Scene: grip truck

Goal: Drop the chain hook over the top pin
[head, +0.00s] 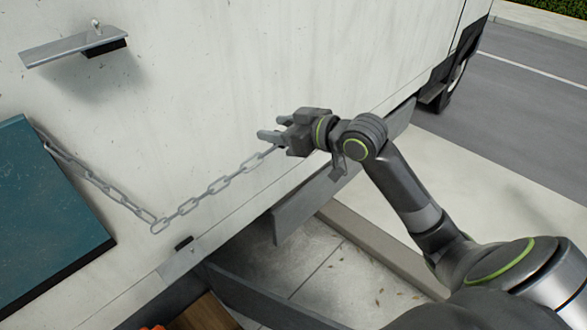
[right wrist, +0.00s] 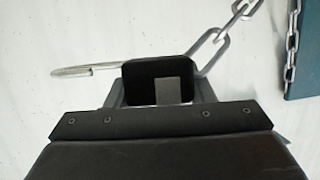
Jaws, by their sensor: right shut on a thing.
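A grey chain (head: 218,185) runs from the edge of the teal panel, sags to a low point and rises to my right gripper (head: 270,138). My right gripper is shut on the chain's end, in front of the white truck side. In the right wrist view, a thin grey rod, seemingly the chain hook (right wrist: 85,70), sticks out left of the jaws, and chain links (right wrist: 215,45) rise to the right. Its middle is hidden by the gripper. The top pin (head: 97,27) stands on a metal bracket at the upper left, well apart from the gripper. My left gripper is not in view.
The teal panel (head: 45,215) stands out from the truck wall (head: 200,80) at left. The metal bracket (head: 65,48) juts out above it. A small lower bracket (head: 180,262) sits at the truck's bottom edge. The wall between gripper and top bracket is clear.

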